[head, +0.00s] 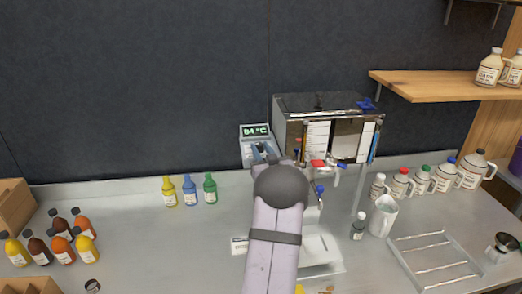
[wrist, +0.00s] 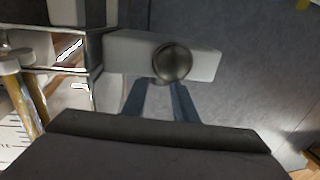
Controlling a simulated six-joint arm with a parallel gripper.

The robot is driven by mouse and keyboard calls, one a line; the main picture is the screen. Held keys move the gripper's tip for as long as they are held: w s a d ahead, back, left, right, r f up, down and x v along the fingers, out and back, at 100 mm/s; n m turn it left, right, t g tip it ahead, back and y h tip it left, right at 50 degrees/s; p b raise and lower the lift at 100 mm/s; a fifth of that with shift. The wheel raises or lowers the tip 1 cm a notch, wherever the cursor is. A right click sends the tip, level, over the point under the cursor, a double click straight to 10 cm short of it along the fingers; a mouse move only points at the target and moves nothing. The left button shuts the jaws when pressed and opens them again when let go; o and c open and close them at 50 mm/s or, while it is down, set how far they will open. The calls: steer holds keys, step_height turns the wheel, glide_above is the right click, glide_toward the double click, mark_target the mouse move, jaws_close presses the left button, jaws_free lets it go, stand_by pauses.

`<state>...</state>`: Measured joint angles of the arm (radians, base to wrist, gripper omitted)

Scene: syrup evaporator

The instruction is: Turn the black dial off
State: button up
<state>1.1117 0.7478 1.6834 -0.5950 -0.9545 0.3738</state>
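The dark round dial (wrist: 172,62) sits on the face of a light grey control box (wrist: 212,64) in the wrist view. In the head view the control box (head: 247,146) stands left of the evaporator, below a green display (head: 255,131) that appears to read 84 °C. My arm hides the dial there. My gripper (wrist: 163,90) shows two blue-grey fingers with a gap between them, pointing at the box just by the dial. Nothing shows held between them. I cannot tell whether the fingertips touch the dial or which way it is turned.
The metal evaporator (head: 330,103) with red and blue valve handles stands right of my gripper. Yellow, blue and green bottles (head: 190,190) stand to the left. A white jug (head: 383,215), several labelled jugs and a wire rack (head: 436,262) are at the right.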

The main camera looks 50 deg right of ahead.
steer(key=shift+s+d+y, duration=0.1)
steer(key=shift+y, duration=0.2)
steer(key=shift+c, duration=0.4)
steer(key=shift+s+d+r+n+t+y+p, duration=0.1)
steer(key=shift+d+n+t+y+p, duration=0.1)
steer(key=shift+n+t+y+p, duration=0.45)
steer(key=shift+n+t+y, duration=0.35)
steer(key=shift+n+y, duration=0.4)
steer(key=shift+y, duration=0.2)
steer(key=shift+f, duration=0.2)
steer(key=o, duration=1.1)
steer(key=shift+c, duration=0.2)
steer(key=shift+r, duration=0.15)
steer(key=shift+m+h+b, duration=0.3)
steer(key=shift+h, duration=0.1)
